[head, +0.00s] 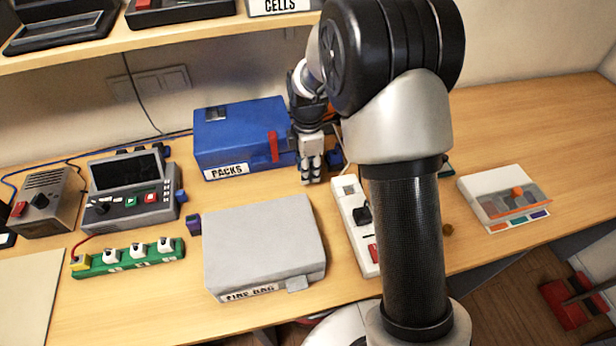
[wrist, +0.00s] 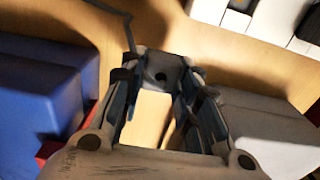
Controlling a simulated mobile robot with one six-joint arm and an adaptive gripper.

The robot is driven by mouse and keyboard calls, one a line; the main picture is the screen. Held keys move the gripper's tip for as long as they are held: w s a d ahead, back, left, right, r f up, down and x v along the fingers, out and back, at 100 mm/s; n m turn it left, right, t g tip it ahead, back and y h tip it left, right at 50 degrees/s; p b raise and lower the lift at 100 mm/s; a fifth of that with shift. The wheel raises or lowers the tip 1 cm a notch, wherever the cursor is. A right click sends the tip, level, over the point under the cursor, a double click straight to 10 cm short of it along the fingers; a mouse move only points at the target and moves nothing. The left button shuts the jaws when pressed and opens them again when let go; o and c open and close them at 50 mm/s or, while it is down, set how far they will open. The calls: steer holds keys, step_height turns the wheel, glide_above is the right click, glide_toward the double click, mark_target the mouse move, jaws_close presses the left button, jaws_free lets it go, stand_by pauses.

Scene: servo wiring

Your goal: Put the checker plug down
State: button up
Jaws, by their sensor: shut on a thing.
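My gripper (head: 311,178) is in front of the right end of the blue PACKS box, fingers pointing down. In the wrist view, its fingers (wrist: 158,88) are shut on a small dark-grey piece with a round dark hole, which I take to be the checker plug (wrist: 161,68). A thin dark cord runs from near it to the top left. The plug is not clearly visible in the head view. I cannot tell whether it touches the table.
The blue PACKS box (head: 238,140) is close to my gripper. A grey lidded box (head: 262,240) stands in front, and a white power strip (head: 351,215) lies to the right. A grey tester with a screen (head: 130,195) and a green strip (head: 128,258) are at left.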

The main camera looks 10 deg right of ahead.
steer(key=shift+f+b, duration=0.35)
steer(key=shift+f, duration=1.2)
steer(key=shift+f, duration=0.1)
steer(key=shift+f, duration=0.15)
steer(key=o, duration=1)
steer(key=shift+o, duration=0.2)
